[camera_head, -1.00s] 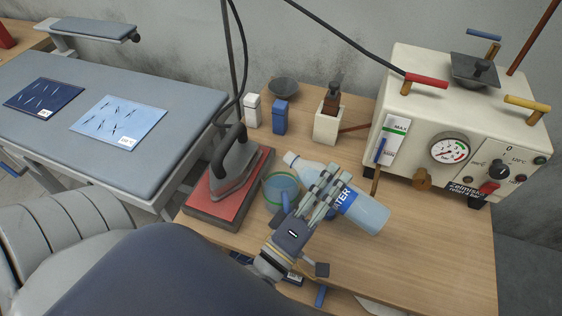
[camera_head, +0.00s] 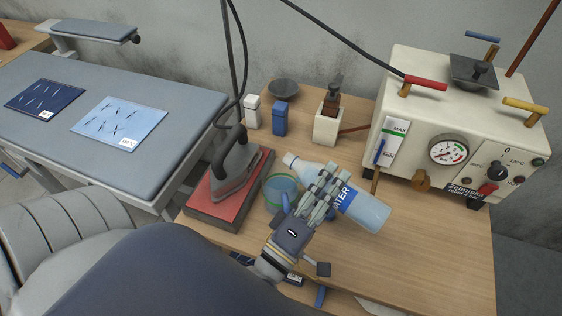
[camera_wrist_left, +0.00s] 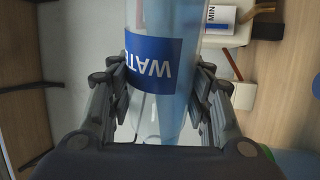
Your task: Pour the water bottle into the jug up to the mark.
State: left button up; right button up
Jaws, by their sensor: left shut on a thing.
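The water bottle (camera_head: 366,212) is clear with a blue label. It lies tilted in my left gripper (camera_head: 322,196), its neck toward the upper left by the jug. The left gripper is shut around its body, and in the left wrist view the fingers (camera_wrist_left: 160,95) flank the labelled bottle (camera_wrist_left: 160,62). The jug (camera_head: 281,187) is a small clear bluish vessel with a green band and a blue handle, left of the gripper and partly hidden. The bottle's mouth is close to the jug's upper right rim; I cannot tell if water flows. My right gripper is not in view.
An iron (camera_head: 237,168) on a red pad (camera_head: 225,205) stands left of the jug. A cream boiler (camera_head: 452,138) with gauge and knobs stands at right. White (camera_head: 252,111) and blue (camera_head: 280,117) boxes stand behind. The table's right front is clear.

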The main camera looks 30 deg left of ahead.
pick_arm(q)
jog(key=shift+r+n, duration=0.3)
jog(key=shift+n, duration=0.1)
dwell(0.8)
